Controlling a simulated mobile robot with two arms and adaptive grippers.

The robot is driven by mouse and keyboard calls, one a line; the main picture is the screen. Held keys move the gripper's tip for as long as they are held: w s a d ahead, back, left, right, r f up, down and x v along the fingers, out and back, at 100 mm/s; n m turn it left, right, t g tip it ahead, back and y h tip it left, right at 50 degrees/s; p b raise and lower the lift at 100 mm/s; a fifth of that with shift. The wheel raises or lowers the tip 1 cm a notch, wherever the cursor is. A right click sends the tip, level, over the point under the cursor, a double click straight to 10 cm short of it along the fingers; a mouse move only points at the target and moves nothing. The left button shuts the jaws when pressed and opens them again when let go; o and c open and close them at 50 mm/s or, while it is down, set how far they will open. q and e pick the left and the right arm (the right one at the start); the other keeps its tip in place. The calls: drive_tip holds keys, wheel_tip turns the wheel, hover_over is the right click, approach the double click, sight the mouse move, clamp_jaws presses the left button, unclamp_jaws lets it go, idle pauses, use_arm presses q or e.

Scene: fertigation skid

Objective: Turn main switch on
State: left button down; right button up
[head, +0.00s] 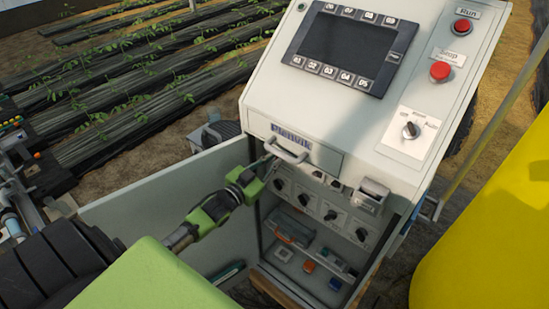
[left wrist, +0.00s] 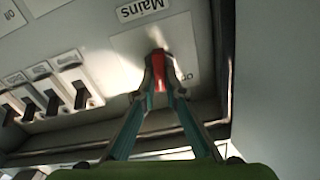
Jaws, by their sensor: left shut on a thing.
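The main switch has a red handle (left wrist: 159,62) on a pale plate (left wrist: 125,48), beside an upside-down "Mains" label (left wrist: 143,9) in the left wrist view. My left gripper (left wrist: 159,82) is shut on this red handle, one finger on each side. The handle stands about upright in that picture; I cannot tell which switch position that is. In the head view my left gripper (head: 262,168) reaches into the upper left of the open cabinet (head: 310,150), and the red handle is hidden there. My right gripper is not in view.
Several black breaker levers (left wrist: 55,102) sit in a row near the handle. The cabinet door (head: 165,205) stands open beside my left arm. A front handle (head: 287,150) juts out close above the gripper. A yellow tank (head: 490,220) stands at right.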

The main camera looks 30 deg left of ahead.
use_arm(q)
drive_tip(key=m, duration=0.6)
drive_tip(key=shift+d+f+b, duration=0.1)
drive_tip(key=shift+d+b, duration=0.15)
drive_tip(key=shift+b, duration=0.15)
drive_tip(key=shift+m, duration=0.4)
drive_tip(key=c, duration=2.1)
unclamp_jaws()
drive_tip(key=s, duration=0.8)
drive_tip(key=s+a, duration=0.1)
drive_tip(key=s, duration=0.3)
